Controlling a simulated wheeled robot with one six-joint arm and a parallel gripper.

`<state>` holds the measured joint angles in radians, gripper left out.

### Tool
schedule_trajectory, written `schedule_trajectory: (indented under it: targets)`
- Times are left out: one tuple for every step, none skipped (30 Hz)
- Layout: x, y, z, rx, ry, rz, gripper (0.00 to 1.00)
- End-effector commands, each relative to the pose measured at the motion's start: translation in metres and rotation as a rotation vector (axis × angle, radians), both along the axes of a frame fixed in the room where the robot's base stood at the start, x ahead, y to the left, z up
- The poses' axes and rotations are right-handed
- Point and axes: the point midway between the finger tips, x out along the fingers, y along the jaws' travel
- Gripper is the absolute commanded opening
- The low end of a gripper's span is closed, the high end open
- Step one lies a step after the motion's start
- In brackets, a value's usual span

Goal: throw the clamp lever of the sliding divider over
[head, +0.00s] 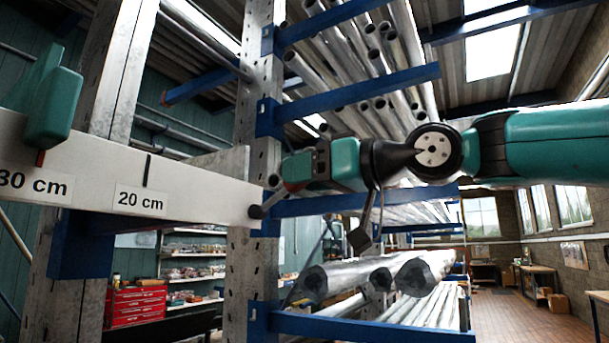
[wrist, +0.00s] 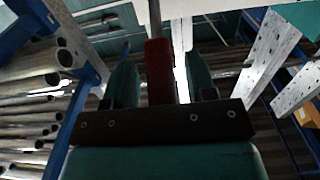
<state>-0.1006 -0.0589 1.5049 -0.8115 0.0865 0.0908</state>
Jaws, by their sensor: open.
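The teal sliding divider (head: 52,100) sits on the pale rail (head: 190,180) at the left in the head view. Its red pointer (head: 40,157) is a little right of the middle of the 30 cm label. At the rail's right end is a dark round knob (head: 256,212), and a short lever with a red grip (head: 284,188) runs from it up to the right. My gripper (head: 286,172) is at this grip. In the wrist view the red grip (wrist: 158,68) stands between the two teal fingers of my open gripper (wrist: 161,80), with gaps on both sides. Contact cannot be told.
A galvanised upright (head: 252,110) stands just behind the rail's end. Blue rack arms (head: 350,95) carry metal tubes above and below my arm. Wrapped bars (head: 370,275) lie below my gripper. The aisle floor (head: 510,310) at the right is clear.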

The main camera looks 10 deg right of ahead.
Motion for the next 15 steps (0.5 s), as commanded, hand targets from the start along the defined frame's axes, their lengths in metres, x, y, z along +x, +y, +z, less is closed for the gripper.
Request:
schedule_trajectory:
  targets:
    - [-0.002, -0.003, -0.001, 0.0, -0.001, -0.002, 0.51]
    - [-0.003, -0.005, -0.001, 0.0, -0.001, -0.003, 0.51]
    - [-0.005, -0.008, -0.001, 0.001, -0.002, -0.004, 0.51]
    - [-0.007, -0.01, -0.001, 0.001, -0.002, -0.003, 0.51]
    - [-0.008, -0.012, -0.001, 0.001, -0.002, -0.003, 0.51]
    - [-0.01, -0.015, -0.001, 0.0, -0.003, -0.004, 0.51]
    - [-0.012, -0.017, -0.001, 0.0, -0.002, -0.003, 0.51]
    - [-0.014, -0.019, -0.001, 0.0, -0.002, -0.003, 0.51]
    - [-0.016, -0.021, -0.001, -0.001, -0.002, -0.004, 0.51]
    - [-0.017, -0.023, -0.001, 0.0, -0.001, -0.004, 0.51]
    - [-0.019, -0.025, -0.001, 0.0, -0.001, -0.003, 0.51]
    - [-0.021, -0.028, -0.001, 0.0, -0.001, -0.004, 0.51]
    - [-0.022, -0.03, -0.001, 0.0, -0.001, -0.004, 0.51]
    - [-0.024, -0.032, -0.001, 0.0, -0.001, -0.003, 0.51]
    - [-0.026, -0.035, -0.001, 0.0, -0.001, -0.004, 0.51]
